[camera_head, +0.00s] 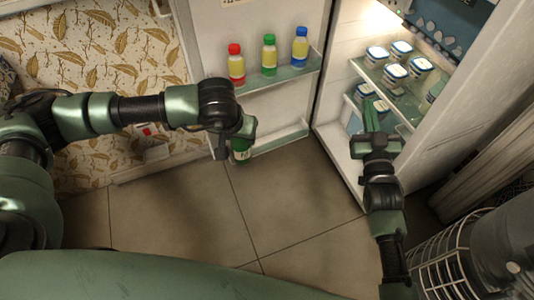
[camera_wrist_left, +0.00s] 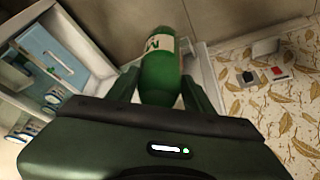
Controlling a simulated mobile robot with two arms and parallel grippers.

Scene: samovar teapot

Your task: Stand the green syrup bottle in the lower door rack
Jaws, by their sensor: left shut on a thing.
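The green syrup bottle (camera_head: 240,156) is held by my left gripper (camera_head: 243,135), beside the left end of the lower door rack (camera_head: 275,139). In the left wrist view the bottle (camera_wrist_left: 158,78) sits between the two fingers (camera_wrist_left: 160,88), its pale label facing away from the palm. The arm hides the bottle's upper part in the head view. I cannot tell whether the bottle is inside the rack or in front of it. The rack's visible part is empty. My right gripper (camera_head: 371,115) is at the open fridge, in front of its shelves; its finger gap is unclear.
The upper door rack (camera_head: 290,75) holds bottles with red (camera_head: 236,64), green (camera_head: 269,55) and blue (camera_head: 300,46) caps. Several white-and-blue jars (camera_head: 394,75) stand on the fridge shelves. A wire basket (camera_head: 450,262) is at lower right. The tiled floor (camera_head: 285,200) is clear.

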